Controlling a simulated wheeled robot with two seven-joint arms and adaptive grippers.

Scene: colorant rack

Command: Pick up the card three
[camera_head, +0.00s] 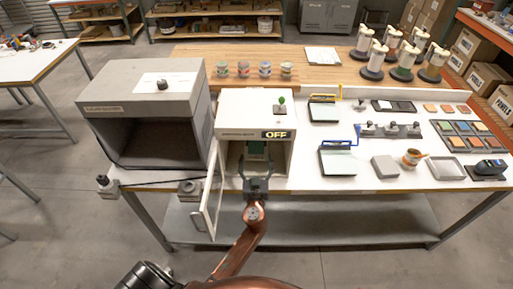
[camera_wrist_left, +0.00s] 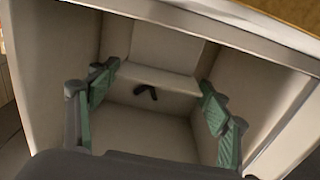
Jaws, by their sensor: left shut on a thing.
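My left gripper (camera_head: 257,170) reaches through the open front of the white box with the "OFF" display (camera_head: 277,134). In the left wrist view, its green-padded fingers (camera_wrist_left: 158,80) stand wide apart, with a pale, flat panel (camera_wrist_left: 160,81) spanning between the tips. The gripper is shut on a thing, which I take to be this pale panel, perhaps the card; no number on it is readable. A small dark shape (camera_wrist_left: 147,92) shows just below the panel. A dark green patch shows inside the box in the head view, partly hidden by the gripper. My right gripper is not in view.
The box's glass door (camera_head: 208,197) stands open at the left of my arm. A larger grey booth (camera_head: 148,103) stands to the left. Scales, trays and a paint pot (camera_head: 412,158) fill the table's right side. Jars (camera_head: 243,69) stand behind the box.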

